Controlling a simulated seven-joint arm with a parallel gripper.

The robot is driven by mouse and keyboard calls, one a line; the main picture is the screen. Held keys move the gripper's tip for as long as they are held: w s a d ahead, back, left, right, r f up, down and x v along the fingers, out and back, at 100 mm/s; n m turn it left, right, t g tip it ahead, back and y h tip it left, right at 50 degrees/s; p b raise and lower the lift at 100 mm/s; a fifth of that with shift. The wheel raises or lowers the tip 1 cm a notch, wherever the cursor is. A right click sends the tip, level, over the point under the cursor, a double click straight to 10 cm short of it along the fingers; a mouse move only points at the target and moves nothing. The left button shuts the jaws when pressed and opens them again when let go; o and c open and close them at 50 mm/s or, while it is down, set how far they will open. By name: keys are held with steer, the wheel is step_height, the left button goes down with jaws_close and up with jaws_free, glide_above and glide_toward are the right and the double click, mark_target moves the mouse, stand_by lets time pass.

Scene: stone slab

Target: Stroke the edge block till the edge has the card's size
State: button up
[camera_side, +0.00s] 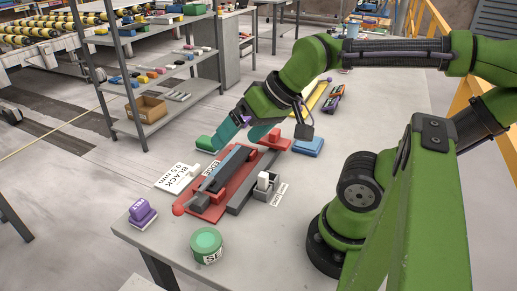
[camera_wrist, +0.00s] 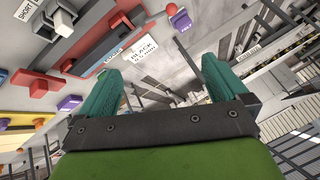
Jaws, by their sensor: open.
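The card (camera_side: 178,178) reads "BLACK 0.5 mm" and lies flat left of a red fixture (camera_side: 206,207); the card also shows in the wrist view (camera_wrist: 143,48). I cannot tell which is the edge block. My gripper (camera_side: 241,134) has teal fingers, spread apart and empty above the far end of the fixture; the wrist view shows both fingers (camera_wrist: 160,72).
A round green tin (camera_side: 206,241) stands near the front edge. A grey block with a white piece (camera_side: 265,184) sits right of the fixture, by a small label card. A yellow tool and small coloured items lie behind my gripper. A shelf rack (camera_side: 150,70) stands behind the slab.

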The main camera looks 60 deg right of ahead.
stand_by(0.3)
steer(key=shift+c, duration=0.8)
steer(key=w+d, duration=0.1)
steer(key=w+d+m, duration=0.1)
steer(key=d, duration=0.1)
steer(key=w+d+f+m+g, duration=0.1)
steer(key=shift+d+f+h, duration=0.1)
steer(key=shift+d+h, duration=0.25)
steer(key=shift+h, duration=0.05)
steer(key=c, duration=0.7)
steer(key=m+g+h, duration=0.1)
steer(key=m+g, duration=0.5)
steer(key=m, duration=0.6)
glide_above(275, 131)
step_height(275, 131, down, 17)
steer(key=shift+d+r, duration=0.1)
jaws_close()
